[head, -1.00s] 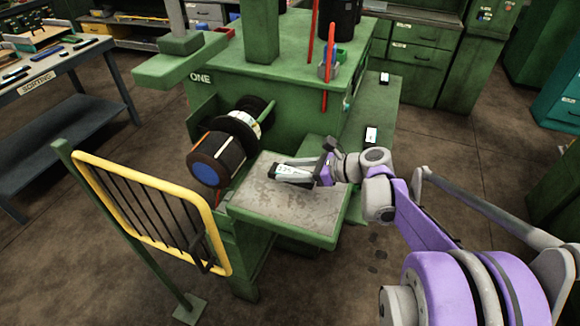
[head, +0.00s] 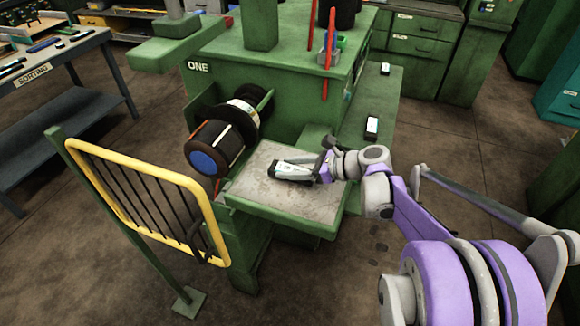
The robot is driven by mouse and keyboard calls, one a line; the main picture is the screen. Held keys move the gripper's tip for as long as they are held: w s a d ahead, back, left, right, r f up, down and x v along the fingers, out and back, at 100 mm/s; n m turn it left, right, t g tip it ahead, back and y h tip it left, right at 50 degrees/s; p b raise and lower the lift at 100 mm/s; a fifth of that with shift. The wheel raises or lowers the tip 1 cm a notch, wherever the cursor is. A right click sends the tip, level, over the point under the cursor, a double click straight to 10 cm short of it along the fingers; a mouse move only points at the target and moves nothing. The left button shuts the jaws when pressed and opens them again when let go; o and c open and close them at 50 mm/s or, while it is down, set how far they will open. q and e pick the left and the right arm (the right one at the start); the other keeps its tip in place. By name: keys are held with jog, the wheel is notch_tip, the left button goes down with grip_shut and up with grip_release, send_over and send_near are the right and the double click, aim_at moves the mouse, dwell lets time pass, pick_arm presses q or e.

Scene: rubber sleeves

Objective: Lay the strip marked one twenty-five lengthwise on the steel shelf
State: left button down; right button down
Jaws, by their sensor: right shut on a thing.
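The strip (head: 283,176) is a short black piece with a white label, whose small print I cannot read clearly now. It lies roughly left to right over the grey, worn steel shelf (head: 272,199) with the green edge, near its back half. My right gripper (head: 317,171) is shut on the strip's right end. I cannot tell whether the strip's underside touches the shelf. My left gripper is not in view.
A dark roller with a blue end (head: 203,164) stands just left of the shelf. A yellow barred gate (head: 150,178) is at the front left. Two labelled black pieces lie on the green ledge (head: 383,100) behind my gripper. The shelf's front is bare.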

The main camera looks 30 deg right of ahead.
jog(key=shift+f, duration=0.3)
jog(key=shift+c, duration=0.8)
grip_release()
jog(key=v, duration=1)
jog(key=shift+s+d+r, duration=0.1)
jog(key=shift+s+d, duration=0.2)
